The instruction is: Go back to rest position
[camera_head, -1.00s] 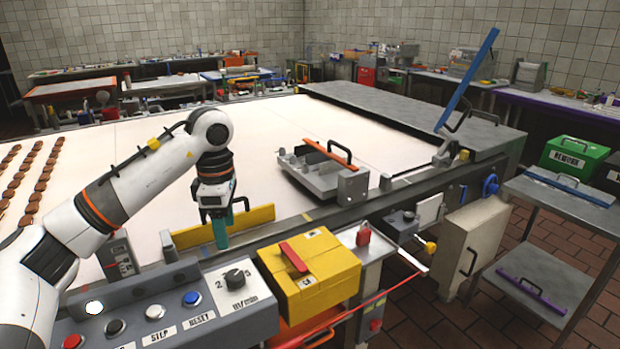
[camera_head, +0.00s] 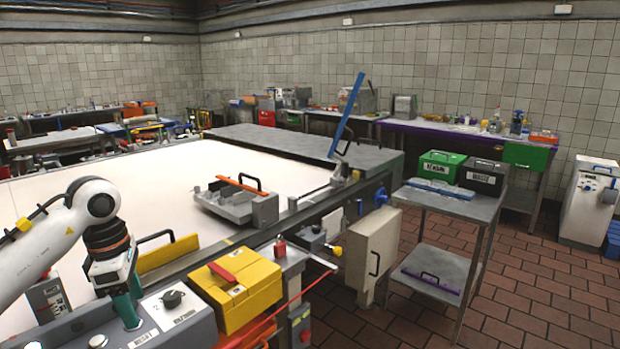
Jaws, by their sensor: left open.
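My left gripper (camera_head: 130,312) hangs from the white left arm at the lower left, with its teal fingers pointing down. The fingers overlap each other in this view. My right gripper is out of view.
A yellow box (camera_head: 236,292) with a red handle stands right of the control box. A yellow bar (camera_head: 168,253) and a grey tray-like fixture (camera_head: 222,204) lie on the conveyor (camera_head: 150,185). A grey trolley (camera_head: 440,204) stands to the right, with brick floor around it.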

